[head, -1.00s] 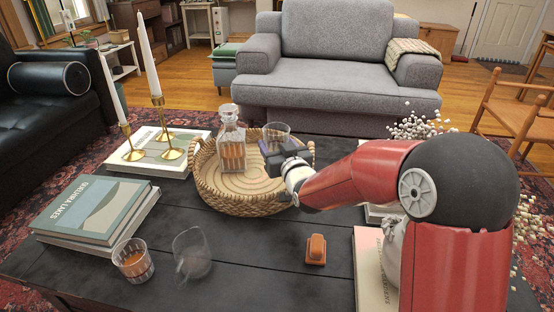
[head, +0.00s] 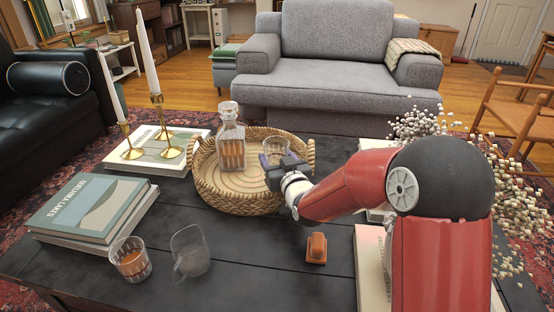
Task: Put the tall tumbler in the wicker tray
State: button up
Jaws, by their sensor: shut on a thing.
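A clear glass tumbler (head: 276,145) is upright at the right inside of the wicker tray (head: 237,205). My gripper (head: 282,166) is shut on it and hides its lower part, so I cannot tell whether its base touches the tray floor. The round woven tray has raised sides and handles and stands on the dark coffee table. A glass decanter (head: 230,140) with amber liquid stands in the tray, left of the held tumbler.
A small orange-brown object (head: 316,248) lies front centre. Books (head: 88,210) and brass candlesticks (head: 165,142) with tall candles are left; white flowers (head: 420,125) are right.

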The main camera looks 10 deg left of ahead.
jog(key=shift+f, duration=0.15)
jog(key=o, duration=1.1)
jog(key=shift+o, duration=0.2)
jog(key=shift+r+p, duration=0.45)
jog(key=shift+r, duration=0.05)
jog(key=shift+r+p, duration=0.45)
jog(key=shift+p, duration=0.25)
jog(key=v, duration=0.2)
jog(key=b+v, duration=0.1)
jog(key=v, duration=0.4)
jog(key=shift+s+d+f, duration=0.15)
jog(key=shift+s+f, duration=0.05)
jog(key=shift+f, duration=0.2)
